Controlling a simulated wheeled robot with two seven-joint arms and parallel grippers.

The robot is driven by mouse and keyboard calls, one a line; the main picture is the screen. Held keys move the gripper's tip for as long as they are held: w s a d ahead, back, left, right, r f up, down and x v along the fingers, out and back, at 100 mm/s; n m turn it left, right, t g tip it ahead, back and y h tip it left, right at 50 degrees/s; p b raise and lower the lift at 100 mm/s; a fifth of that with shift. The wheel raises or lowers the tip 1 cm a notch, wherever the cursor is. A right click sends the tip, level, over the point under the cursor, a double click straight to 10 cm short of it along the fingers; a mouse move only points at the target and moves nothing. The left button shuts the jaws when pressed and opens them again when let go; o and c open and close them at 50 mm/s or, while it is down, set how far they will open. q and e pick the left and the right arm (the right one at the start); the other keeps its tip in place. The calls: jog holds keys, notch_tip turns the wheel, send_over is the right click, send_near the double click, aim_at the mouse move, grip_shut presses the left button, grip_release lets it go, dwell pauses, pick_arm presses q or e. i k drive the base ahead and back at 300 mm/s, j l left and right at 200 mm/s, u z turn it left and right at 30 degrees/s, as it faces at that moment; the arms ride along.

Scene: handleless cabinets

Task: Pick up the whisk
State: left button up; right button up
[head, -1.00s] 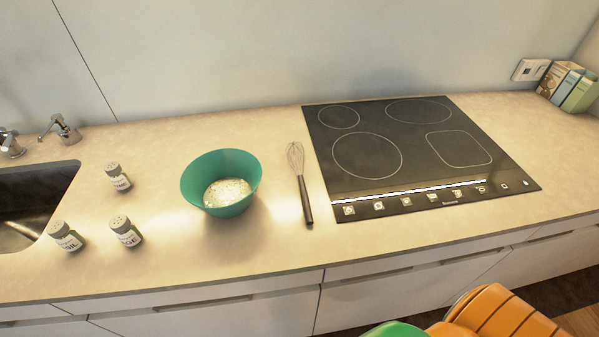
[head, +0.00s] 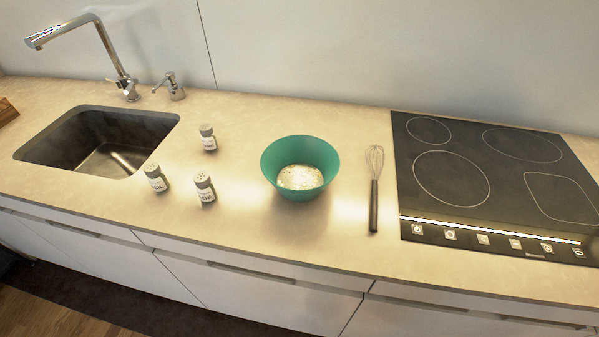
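The whisk (head: 374,190) lies on the beige countertop, with its wire head toward the wall and its dark handle toward the front edge. It lies between the green bowl (head: 300,168) and the black cooktop (head: 490,185), touching neither. The bowl holds a pale, powdery content. Neither of my grippers shows in the head view.
Several small shakers, among them one at the back (head: 208,138), stand left of the bowl. A sink (head: 98,142) with a tall faucet (head: 113,60) is at the far left. The counter (head: 330,240) in front of the bowl is clear.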

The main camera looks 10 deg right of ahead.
aim_at(373, 226)
jog(key=k+l+u, duration=0.1)
jog(key=l, duration=0.3)
jog(key=k+l+u, duration=0.1)
jog(key=l, duration=0.3)
jog(key=k+l+u, duration=0.1)
jog(key=k+l, duration=0.15)
jog(key=k+l+u, duration=0.1)
jog(key=l, duration=0.4)
jog(key=k+l+u, duration=0.1)
jog(key=k+l, duration=0.15)
jog(key=l, duration=0.1)
